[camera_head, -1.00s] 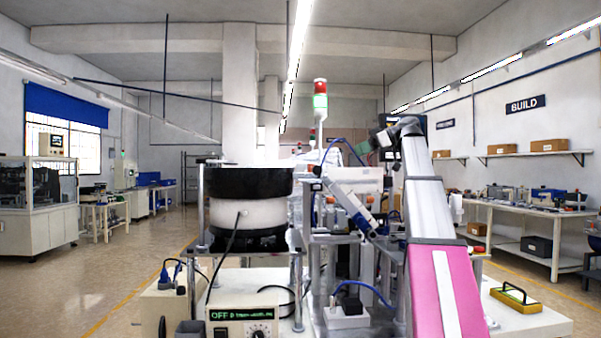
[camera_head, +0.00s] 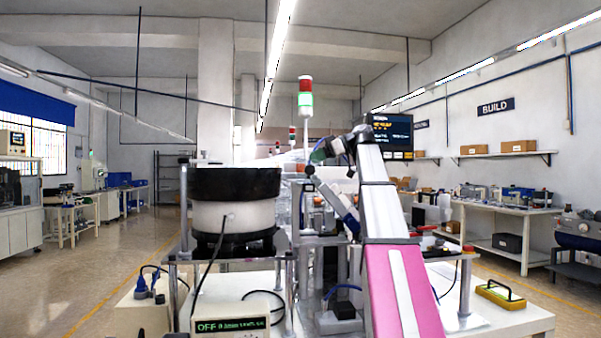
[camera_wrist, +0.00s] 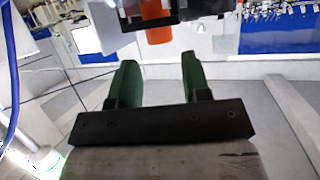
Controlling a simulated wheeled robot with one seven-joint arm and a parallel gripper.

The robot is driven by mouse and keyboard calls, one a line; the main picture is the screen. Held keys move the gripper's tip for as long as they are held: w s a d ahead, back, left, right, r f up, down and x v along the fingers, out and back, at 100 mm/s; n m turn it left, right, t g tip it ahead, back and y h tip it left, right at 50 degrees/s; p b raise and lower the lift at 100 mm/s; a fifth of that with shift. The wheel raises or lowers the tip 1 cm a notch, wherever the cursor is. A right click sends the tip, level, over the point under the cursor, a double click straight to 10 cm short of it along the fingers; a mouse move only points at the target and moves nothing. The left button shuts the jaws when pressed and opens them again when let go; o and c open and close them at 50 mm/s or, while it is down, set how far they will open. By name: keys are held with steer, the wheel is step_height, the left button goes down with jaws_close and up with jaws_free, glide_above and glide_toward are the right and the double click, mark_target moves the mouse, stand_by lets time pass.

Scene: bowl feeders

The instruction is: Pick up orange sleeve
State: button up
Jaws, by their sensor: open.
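An orange cylindrical piece (camera_wrist: 155,14), which looks like the orange sleeve, shows at the top edge in the wrist view. It is cut off by the frame and partly hidden by dark machine parts, so I cannot tell how it is held. My gripper (camera_wrist: 155,75) has two green fingers, set wide apart with nothing between them. The orange piece appears beyond the fingertips, apart from them. In the head view my gripper (camera_head: 318,156) is small and partly hidden at the machine behind the bowl feeder; the sleeve cannot be made out surely there.
A black-rimmed bowl feeder (camera_head: 235,183) stands left of my arm. A control box (camera_head: 228,318) sits in front. A stack light (camera_head: 305,100) and a monitor (camera_head: 392,135) rise behind. A yellow-handled item (camera_head: 500,295) lies on the white bench top at right.

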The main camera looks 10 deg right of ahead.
steer(key=x, duration=0.4)
steer(key=shift+w+a+f, duration=0.1)
steer(key=shift+a+f, duration=0.05)
steer(key=shift+a, duration=0.1)
steer(key=c, duration=0.7)
